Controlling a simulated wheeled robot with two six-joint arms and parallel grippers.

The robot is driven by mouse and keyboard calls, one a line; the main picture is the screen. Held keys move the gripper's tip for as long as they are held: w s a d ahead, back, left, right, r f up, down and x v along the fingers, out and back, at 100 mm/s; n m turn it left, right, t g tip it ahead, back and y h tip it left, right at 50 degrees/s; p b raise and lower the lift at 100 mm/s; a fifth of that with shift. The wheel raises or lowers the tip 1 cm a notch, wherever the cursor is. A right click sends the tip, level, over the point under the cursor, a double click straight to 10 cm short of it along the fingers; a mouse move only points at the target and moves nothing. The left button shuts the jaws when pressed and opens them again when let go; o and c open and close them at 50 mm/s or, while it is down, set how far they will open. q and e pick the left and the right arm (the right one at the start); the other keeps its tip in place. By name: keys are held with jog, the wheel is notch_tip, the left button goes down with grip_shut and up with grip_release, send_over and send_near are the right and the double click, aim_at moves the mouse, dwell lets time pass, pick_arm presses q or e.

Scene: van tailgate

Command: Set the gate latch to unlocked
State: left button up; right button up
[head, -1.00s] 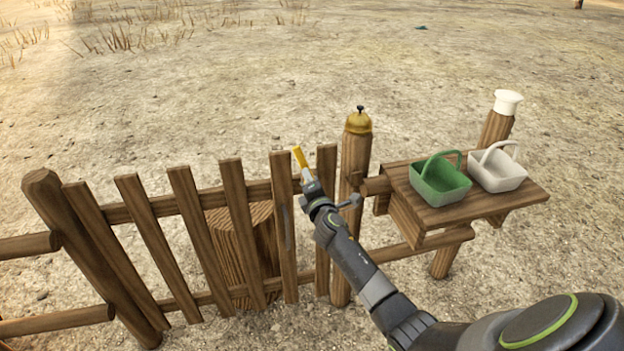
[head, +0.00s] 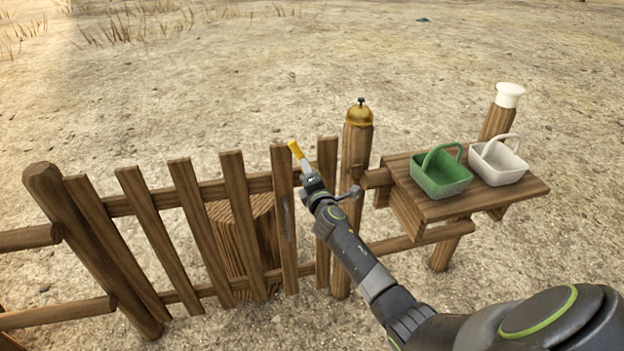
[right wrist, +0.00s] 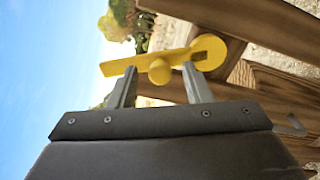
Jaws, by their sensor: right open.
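The yellow gate latch (right wrist: 118,67) is a flat bar with a round disc at its right end and a round knob in the middle in the right wrist view. In the head view its yellow end (head: 296,148) shows at the top of the gate (head: 233,180), beyond my right gripper (head: 305,166). In the right wrist view my right gripper (right wrist: 159,82) is open, with one finger on each side of the knob. I cannot tell whether the fingers touch it. The gripper and forearm hide the latch's lower part in the head view. My left gripper is not in view.
A post with a brass bell (head: 359,113) stands right of the gripper. Beyond it, a wooden shelf (head: 440,207) holds a green basket (head: 441,176) and a white basket (head: 498,162). A stump (head: 240,235) stands behind the gate slats. The ground behind is open.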

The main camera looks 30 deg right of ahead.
jog(key=p+v, duration=0.2)
jog(key=v, duration=1.5)
jog(key=shift+s, duration=0.15)
jog(key=shift+a, duration=0.1)
